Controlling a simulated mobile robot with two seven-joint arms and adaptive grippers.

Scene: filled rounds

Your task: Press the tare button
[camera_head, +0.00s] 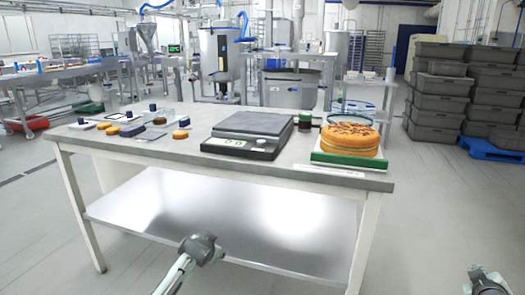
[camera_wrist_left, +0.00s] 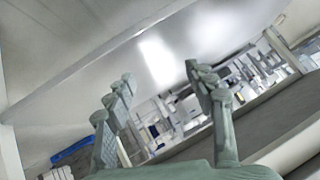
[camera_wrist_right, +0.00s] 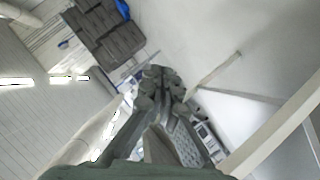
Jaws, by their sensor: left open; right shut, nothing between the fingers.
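A scale with a grey weighing plate (camera_head: 252,123) stands near the front edge of the steel table. Its dark front panel carries a small lit display (camera_head: 234,143). A small pale spot right of the display may be the tare button (camera_head: 261,141); its label is too small to read. My left gripper (camera_head: 200,249) is low in front of the table; its fingers (camera_wrist_left: 163,88) are apart and empty in the left wrist view. My right gripper (camera_head: 488,281) is at the lower right, away from the table; its fingers (camera_wrist_right: 161,88) are together and empty in the right wrist view. Neither touches the scale.
The table's front edge (camera_head: 220,162) and lower shelf (camera_head: 230,222) face me. Grey crates (camera_head: 438,90) stand at right.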

